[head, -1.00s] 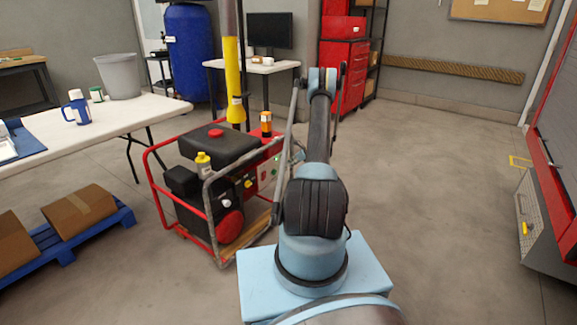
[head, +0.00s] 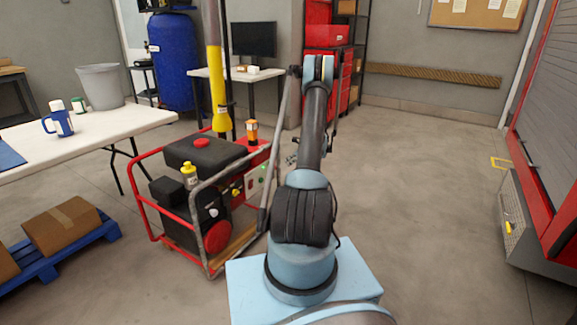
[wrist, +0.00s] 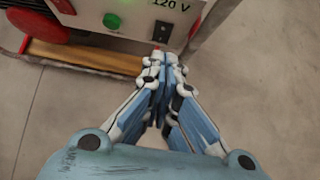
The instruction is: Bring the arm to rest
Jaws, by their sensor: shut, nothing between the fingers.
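My gripper (wrist: 160,62) shows in the wrist view with its fingers together and nothing between them. It points at the lower part of the generator's control panel (wrist: 125,18), which has a green button, a black switch and a "120 V" label. I cannot tell whether the fingertips touch the panel.
A white table (head: 100,128) with a blue mug (head: 60,121) is at left. A pallet (head: 45,262) holds boxes.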

